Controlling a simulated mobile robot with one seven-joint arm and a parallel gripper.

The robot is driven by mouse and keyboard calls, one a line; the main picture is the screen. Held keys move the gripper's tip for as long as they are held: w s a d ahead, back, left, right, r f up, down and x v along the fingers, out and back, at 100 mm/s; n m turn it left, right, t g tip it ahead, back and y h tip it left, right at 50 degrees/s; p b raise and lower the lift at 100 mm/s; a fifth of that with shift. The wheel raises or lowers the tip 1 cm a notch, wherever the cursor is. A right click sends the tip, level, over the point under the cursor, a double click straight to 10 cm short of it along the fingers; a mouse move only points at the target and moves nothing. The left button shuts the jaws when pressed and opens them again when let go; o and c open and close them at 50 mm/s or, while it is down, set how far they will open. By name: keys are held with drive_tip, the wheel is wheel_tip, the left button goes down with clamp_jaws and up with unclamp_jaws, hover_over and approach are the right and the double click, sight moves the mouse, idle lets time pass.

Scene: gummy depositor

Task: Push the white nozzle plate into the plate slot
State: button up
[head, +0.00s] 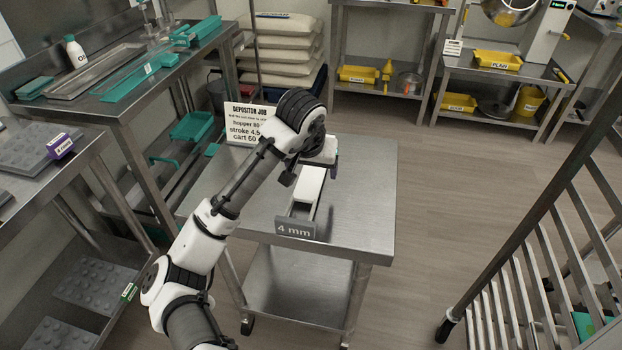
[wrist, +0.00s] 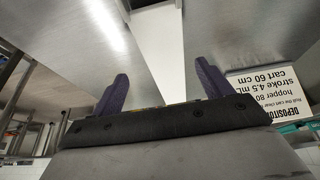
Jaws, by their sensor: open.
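A long white plate (head: 308,188), which looks like the nozzle plate, lies on the steel cart behind a grey "4 mm" tag (head: 295,229). In the head view my wrist hides most of the gripper over the plate's far end. I cannot make out the plate slot clearly, nor whether the gripper touches the plate.
The steel cart top (head: 365,205) is clear on the right. A "DEPOSITOR JOB" sign (head: 250,122) stands at its back left. A purple "4 mm" block (head: 60,146) is on the left bench. A slatted rack (head: 560,225) stands at right, with open floor between.

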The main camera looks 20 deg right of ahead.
sight(311, 178)
drive_tip(key=x, duration=0.5)
drive_tip(key=shift+w+a+p, duration=0.2)
drive_tip(key=shift+a+p, duration=0.15)
drive_tip(key=shift+p, duration=0.05)
drive_tip(key=c, duration=1.2)
drive_tip(key=shift+c, duration=0.2)
drive_tip(key=shift+r, duration=0.1)
wheel_tip(311, 178, up, 20)
drive_tip(key=o, duration=0.5)
drive_tip(key=c, duration=0.7)
drive_tip(key=shift+c, duration=0.2)
